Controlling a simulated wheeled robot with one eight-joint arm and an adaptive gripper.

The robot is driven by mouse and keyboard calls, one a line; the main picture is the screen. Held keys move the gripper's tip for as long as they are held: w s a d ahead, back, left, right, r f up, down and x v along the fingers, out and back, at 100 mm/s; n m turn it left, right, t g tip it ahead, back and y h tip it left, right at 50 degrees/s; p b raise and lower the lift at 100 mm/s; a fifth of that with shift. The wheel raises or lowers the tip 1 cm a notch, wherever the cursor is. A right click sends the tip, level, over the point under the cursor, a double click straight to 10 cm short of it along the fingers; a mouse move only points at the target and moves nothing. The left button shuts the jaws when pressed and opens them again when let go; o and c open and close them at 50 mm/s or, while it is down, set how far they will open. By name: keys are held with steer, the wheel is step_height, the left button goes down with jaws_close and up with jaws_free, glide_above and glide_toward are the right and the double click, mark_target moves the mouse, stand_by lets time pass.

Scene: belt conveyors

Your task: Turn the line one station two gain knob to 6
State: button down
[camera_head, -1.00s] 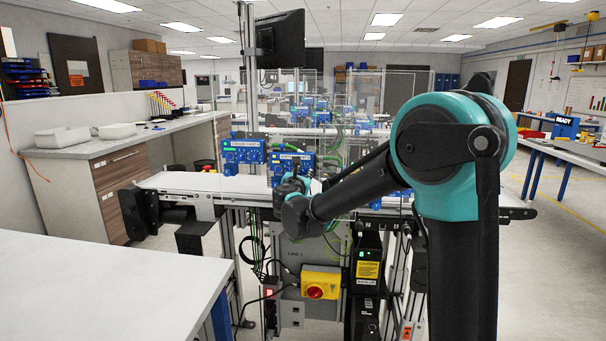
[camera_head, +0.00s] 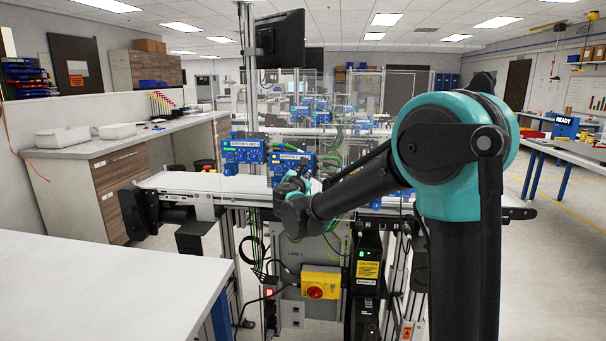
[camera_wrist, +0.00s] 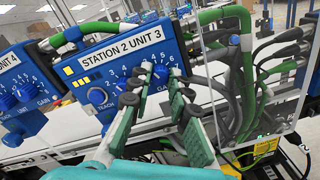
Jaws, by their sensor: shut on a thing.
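The blue station box labelled STATION 2 UNIT 3 (camera_wrist: 104,72) fills the middle of the wrist view; it also shows in the head view (camera_head: 291,158). Its gain knob (camera_wrist: 161,72) is blue, at the right of the panel, with white scale numbers around it. My gripper (camera_wrist: 161,70) has its two fingers on either side of this knob and is shut on it. The knob's pointer is too small and partly covered to read. In the head view my wrist hides the fingers.
A UNIT 4 box (camera_wrist: 22,88) with similar knobs stands to the left. Green and grey cables (camera_wrist: 232,70) crowd the right side behind a clear panel. A white belt (camera_head: 180,181) runs below the boxes. A yellow-and-red switch (camera_head: 318,284) is under it.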

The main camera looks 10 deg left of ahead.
steer(key=m, duration=0.6)
steer(key=shift+m, duration=0.4)
stand_by(0.3)
steer(key=c, duration=1.7)
jaws_free()
steer(key=s, duration=1.2)
steer(key=shift+a+r, duration=0.15)
steer(key=shift+a, duration=0.15)
